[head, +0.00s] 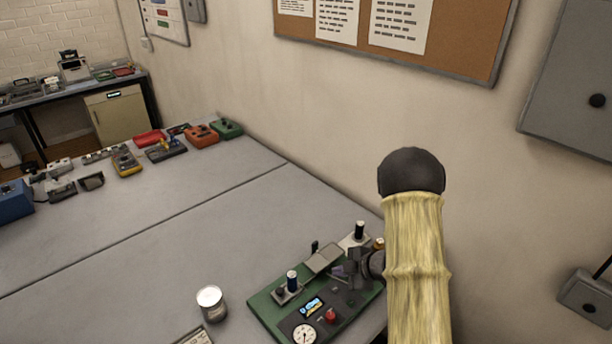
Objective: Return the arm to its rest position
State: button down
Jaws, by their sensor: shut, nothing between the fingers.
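My arm, in a pale yellow sleeve with a black rounded joint, rises at the right of the head view. My gripper (343,271) is small and dark and shows left of the sleeve, over the right part of a green-based device (265,306). It is shut with nothing in it; the sleeve hides part of the wrist. I cannot tell whether it touches the device. The device carries a round gauge (304,334), a red knob (330,315), a small lit display (312,306) and dark upright posts. A light metal can (211,302) stands upright on the table, left of the device.
The grey table (170,235) is clear across its middle. Several instruments, including an orange box (202,136) and a green box (227,128), line its far side. A wall with a corkboard (460,40) and a grey cabinet (575,85) stands close behind the arm.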

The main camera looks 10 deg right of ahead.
jog(key=s+d+r+m+h, duration=0.3)
jog(key=r+m+h, duration=0.3)
jog(key=r+m, duration=0.35)
jog(key=s+a+r+m+g, duration=0.1)
jog(key=s+m, duration=0.3)
jog(key=s, duration=0.4)
jog(key=s+a+r+m+g+b, duration=0.1)
jog(key=s+r+m, duration=0.3)
jog(key=s, duration=0.5)
jog(key=shift+a+m+g+h, duration=0.4)
jog(key=shift+a+m+g, duration=0.15)
jog(key=shift+a+g, duration=0.3)
jog(key=shift+a, duration=0.1)
